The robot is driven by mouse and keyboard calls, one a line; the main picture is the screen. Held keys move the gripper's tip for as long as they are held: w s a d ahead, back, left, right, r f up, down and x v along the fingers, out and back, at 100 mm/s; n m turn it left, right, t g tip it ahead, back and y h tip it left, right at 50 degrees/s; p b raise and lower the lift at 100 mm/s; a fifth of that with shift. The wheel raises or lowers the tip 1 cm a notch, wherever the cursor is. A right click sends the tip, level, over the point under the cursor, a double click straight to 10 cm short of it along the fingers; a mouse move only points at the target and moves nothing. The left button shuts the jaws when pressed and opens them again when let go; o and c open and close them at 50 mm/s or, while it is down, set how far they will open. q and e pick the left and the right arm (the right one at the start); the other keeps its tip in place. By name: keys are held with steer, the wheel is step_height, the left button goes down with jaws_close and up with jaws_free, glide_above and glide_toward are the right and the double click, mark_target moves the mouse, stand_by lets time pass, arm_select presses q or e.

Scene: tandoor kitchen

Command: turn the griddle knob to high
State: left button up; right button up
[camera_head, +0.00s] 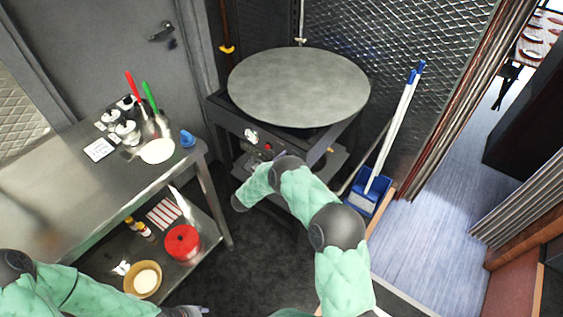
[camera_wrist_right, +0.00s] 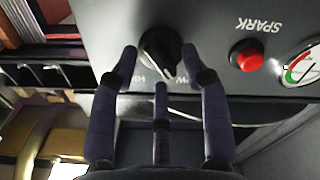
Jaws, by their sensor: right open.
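The round grey griddle (camera_head: 300,87) sits on a dark stand. In the right wrist view its black knob (camera_wrist_right: 158,44) is on the grey front panel (camera_wrist_right: 210,20), beside partly covered, upside-down lettering. The knob's pointed end faces down in the picture. My right gripper (camera_wrist_right: 160,68) is open, with purple fingers on both sides of the knob and a third finger below it; I cannot tell whether they touch it. My left gripper (camera_head: 186,311) shows only partly at the bottom edge.
A red button (camera_wrist_right: 247,55) marked SPARK and a gauge (camera_wrist_right: 302,66) are beside the knob. A steel table (camera_head: 60,185) with containers stands left. A blue dustpan (camera_head: 368,196) and white-handled broom (camera_head: 395,125) stand right of the stand. Dark floor (camera_head: 240,265) lies between.

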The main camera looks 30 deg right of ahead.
jaws_close()
steer(key=shift+s+d+f+m+b, duration=0.15)
steer(key=shift+m+b, duration=0.85)
steer(key=shift+m, duration=2.4)
steer(key=shift+s+a+f+m+b, duration=0.15)
steer(key=shift+m+b, duration=0.8)
steer(key=shift+m, duration=2.45)
steer(key=shift+d, duration=0.1)
jaws_free()
